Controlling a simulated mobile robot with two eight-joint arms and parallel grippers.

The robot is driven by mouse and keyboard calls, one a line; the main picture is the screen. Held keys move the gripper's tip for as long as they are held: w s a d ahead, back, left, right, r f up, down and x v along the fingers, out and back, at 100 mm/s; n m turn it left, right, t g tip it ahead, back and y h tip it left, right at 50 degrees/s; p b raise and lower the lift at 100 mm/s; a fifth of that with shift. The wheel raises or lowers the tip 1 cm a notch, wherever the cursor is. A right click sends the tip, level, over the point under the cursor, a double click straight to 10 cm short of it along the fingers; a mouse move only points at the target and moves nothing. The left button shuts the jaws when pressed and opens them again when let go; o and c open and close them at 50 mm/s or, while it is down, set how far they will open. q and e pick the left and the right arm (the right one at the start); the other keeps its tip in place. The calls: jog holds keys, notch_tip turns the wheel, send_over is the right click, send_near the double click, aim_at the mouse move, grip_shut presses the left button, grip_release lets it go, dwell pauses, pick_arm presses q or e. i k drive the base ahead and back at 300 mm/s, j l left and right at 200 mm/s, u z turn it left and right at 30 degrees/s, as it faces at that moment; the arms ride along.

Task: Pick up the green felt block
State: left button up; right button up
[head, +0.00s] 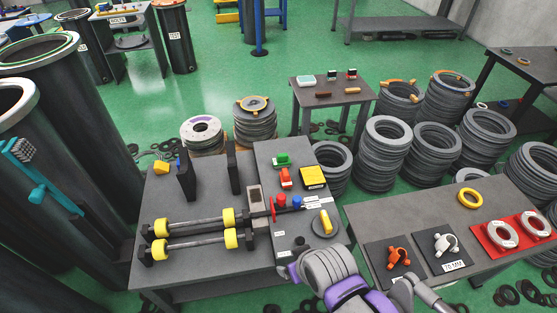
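A pale green pad (306,80) lies on the small table farther back. A grey and purple part of my arm shows at the bottom centre, in front of the bench and well short of the green block. I see no gripper fingers of either hand.
Yellow-ended bars (190,227) and two upright black plates (234,167) stand left of the panel. A yellow box (313,177) lies right of the red-orange block. Stacks of grey rings (386,150) stand behind the right table (420,217). Tall black cylinders fill the left.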

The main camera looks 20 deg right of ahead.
aim_at(283, 161)
jog(key=i+l, duration=0.2)
jog(key=i, duration=0.15)
jog(key=i+l, duration=0.15)
jog(key=i, duration=0.2)
jog(key=i+l, duration=0.2)
jog(key=i, duration=0.15)
